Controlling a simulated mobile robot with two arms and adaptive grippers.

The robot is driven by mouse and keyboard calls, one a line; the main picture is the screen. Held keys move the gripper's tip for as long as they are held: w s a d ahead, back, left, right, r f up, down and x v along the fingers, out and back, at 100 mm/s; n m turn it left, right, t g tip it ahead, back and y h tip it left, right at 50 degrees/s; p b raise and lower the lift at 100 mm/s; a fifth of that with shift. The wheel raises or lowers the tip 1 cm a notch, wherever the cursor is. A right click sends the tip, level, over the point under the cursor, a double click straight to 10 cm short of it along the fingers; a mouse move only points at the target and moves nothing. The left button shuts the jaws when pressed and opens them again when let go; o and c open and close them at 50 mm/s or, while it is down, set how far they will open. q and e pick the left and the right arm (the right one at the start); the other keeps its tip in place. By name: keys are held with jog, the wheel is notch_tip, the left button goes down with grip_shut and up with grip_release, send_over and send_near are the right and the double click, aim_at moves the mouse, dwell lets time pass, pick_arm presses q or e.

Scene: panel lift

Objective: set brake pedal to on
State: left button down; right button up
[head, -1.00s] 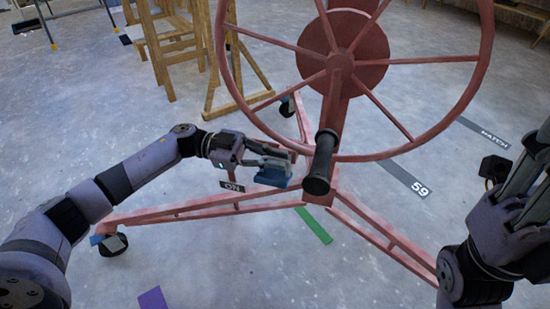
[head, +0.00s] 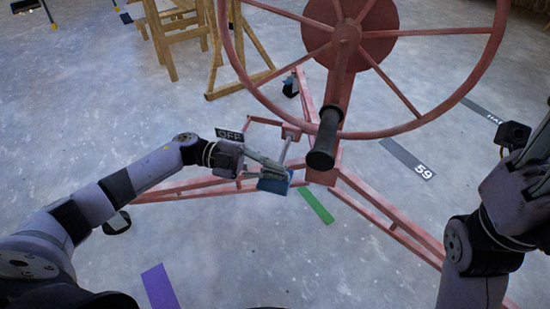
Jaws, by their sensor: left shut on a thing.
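The red panel lift has a large red wheel (head: 349,33) with a black handle (head: 323,140). The brake pedal (head: 274,182) is a blue plate low beside the mast, on a thin grey bar that runs up to a red bracket (head: 291,131). My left gripper (head: 272,167) is shut on the pedal from the left and covers part of it. A black OFF label (head: 229,135) shows above the gripper; no ON label is visible. My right gripper (head: 528,165) is at the right edge, away from the pedal and partly cut off; its opening is unclear.
Red base legs (head: 390,215) spread over the grey floor. A green strip (head: 316,206), a purple strip (head: 160,287) and a grey strip marked 59 (head: 407,159) lie flat on it. Wooden frames (head: 180,35) stand at the back left. The floor in front is clear.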

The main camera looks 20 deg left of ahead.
aim_at(273, 182)
pick_arm(q)
notch_tip(273, 182, down, 3)
jog(key=shift+s+m+b, duration=0.1)
jog(key=shift+m+b, duration=0.5)
jog(key=shift+m, duration=0.4)
jog(key=shift+f, duration=0.75)
jog(key=c, duration=1.9)
grip_release()
jog(key=shift+o, duration=0.9)
jog(key=shift+w, duration=0.2)
jog(key=a, duration=1.2)
jog(key=shift+s, duration=0.15)
